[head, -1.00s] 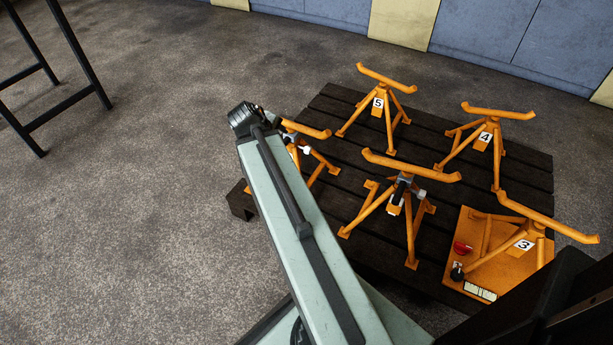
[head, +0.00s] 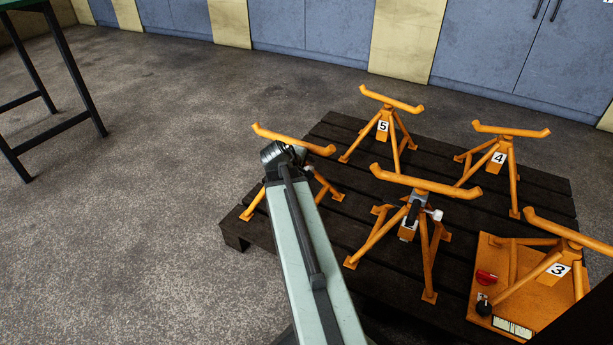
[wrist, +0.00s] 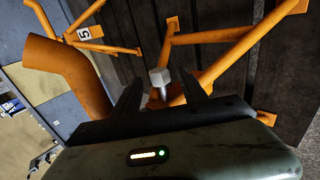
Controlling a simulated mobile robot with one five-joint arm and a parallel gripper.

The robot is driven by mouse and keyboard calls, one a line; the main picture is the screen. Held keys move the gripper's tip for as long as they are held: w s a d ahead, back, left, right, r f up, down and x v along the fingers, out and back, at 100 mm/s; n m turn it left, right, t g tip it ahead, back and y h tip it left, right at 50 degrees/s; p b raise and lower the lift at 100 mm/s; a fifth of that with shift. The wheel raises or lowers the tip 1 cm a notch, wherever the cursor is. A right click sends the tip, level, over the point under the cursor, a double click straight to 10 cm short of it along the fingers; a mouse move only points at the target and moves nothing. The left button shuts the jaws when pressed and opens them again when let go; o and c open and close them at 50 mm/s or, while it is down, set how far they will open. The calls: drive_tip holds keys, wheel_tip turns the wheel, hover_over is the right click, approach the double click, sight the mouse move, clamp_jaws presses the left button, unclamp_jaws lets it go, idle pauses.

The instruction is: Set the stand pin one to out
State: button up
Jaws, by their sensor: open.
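In the wrist view my gripper (wrist: 161,82) is open, with one dark finger on each side of a grey pin head (wrist: 160,77). The pin head stands out from an orange stand; I cannot tell whether the fingers touch it. In the head view my arm reaches to the left orange stand (head: 272,134), hiding its middle, its number and my gripper. The stand's bar and feet show around the arm. The middle stand (head: 425,186) has a pale pin knob (head: 437,215) and a dark part at its neck; its number is not visible.
Stands marked 5 (head: 383,126), 4 (head: 499,157) and 3 (head: 559,269) share the dark slatted pallet (head: 325,129). Stand 3 is on an orange plate with a red knob (head: 486,277) and a black knob. Floor left of the pallet is clear; a table frame (head: 75,75) stands far left.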

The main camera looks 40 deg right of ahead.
drive_tip(key=shift+w+d+f, duration=0.1)
drive_tip(key=shift+d+f, duration=0.35)
drive_tip(key=shift+r, duration=0.1)
clamp_jaws()
idle(1.0)
